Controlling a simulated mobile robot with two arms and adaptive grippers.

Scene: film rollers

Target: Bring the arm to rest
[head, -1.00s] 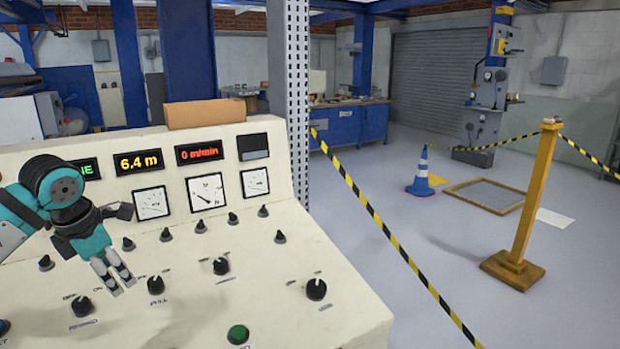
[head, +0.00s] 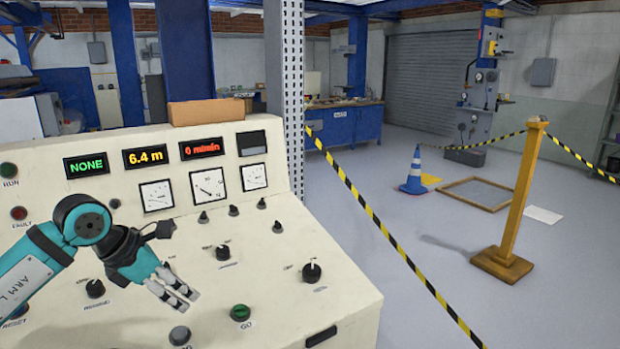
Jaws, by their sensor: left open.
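My left arm (head: 58,248), teal and black, comes in from the left over the cream control console (head: 345,300). My left gripper (head: 178,295) is open and empty, its fingers pointing down and to the right above the console's sloping face. From this view I cannot tell its exact height over the panel. It hides part of the controls below it. My right gripper is not in view.
The console carries black knobs (head: 311,271), a green GO button (head: 240,313) and displays reading NONE (head: 86,165) and 6.4 m (head: 145,156). A traffic cone (head: 414,172) stands on the open floor behind.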

